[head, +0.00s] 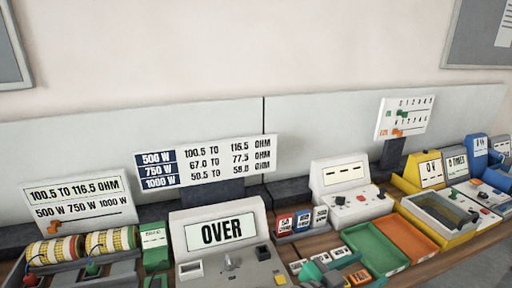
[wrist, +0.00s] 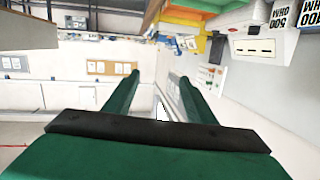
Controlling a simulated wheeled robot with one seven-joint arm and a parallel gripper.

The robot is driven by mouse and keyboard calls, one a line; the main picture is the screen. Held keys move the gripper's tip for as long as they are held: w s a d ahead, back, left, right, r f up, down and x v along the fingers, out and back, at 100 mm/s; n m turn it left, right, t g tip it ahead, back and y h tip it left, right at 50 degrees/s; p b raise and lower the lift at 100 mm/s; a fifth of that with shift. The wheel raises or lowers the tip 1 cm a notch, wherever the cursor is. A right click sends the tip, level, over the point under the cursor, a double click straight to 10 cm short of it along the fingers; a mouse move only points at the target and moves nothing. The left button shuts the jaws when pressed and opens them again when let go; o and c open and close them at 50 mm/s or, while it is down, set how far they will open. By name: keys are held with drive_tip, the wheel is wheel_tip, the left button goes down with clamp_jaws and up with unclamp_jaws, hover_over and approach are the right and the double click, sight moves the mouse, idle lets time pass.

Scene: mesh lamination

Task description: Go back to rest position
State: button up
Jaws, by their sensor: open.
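My gripper (wrist: 154,76) shows in the wrist view as two green fingers reaching out from a dark crossbar. The fingers stand apart with nothing between them. I cannot make out my gripper for certain in the head view.
The bench holds a meter reading OVER (head: 222,232), striped rolls (head: 111,241), a green tray (head: 372,248), an orange tray (head: 407,237) and a yellow-framed bin (head: 440,212). A sign (head: 206,162) listing ohm ranges stands behind. Open room shows beyond the fingers.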

drive_tip(key=s+a+f+n+t+y, duration=0.3)
drive_tip(key=a+f+n+t+y, duration=0.25)
drive_tip(key=f+n, duration=0.3)
drive_tip(key=s+a+f+n+t+y, duration=0.3)
drive_tip(key=a+f+n+t+y, duration=0.15)
drive_tip(key=a+f+n, duration=0.35)
drive_tip(key=s+a+f+m+y, duration=0.1)
drive_tip(key=s+a+f, duration=0.1)
drive_tip(key=s, duration=0.6)
drive_tip(key=s+a+f+m+g+y, duration=0.1)
drive_tip(key=s+a+f, duration=0.2)
drive_tip(key=s+a, duration=0.2)
drive_tip(key=s+a+f+m+g+y, duration=0.1)
drive_tip(key=s+a, duration=0.3)
drive_tip(key=s, duration=0.7)
drive_tip(key=shift+s+a+f+m+y, duration=0.2)
drive_tip(key=shift+s+f+m+y, duration=0.15)
drive_tip(key=shift+f+y, duration=0.35)
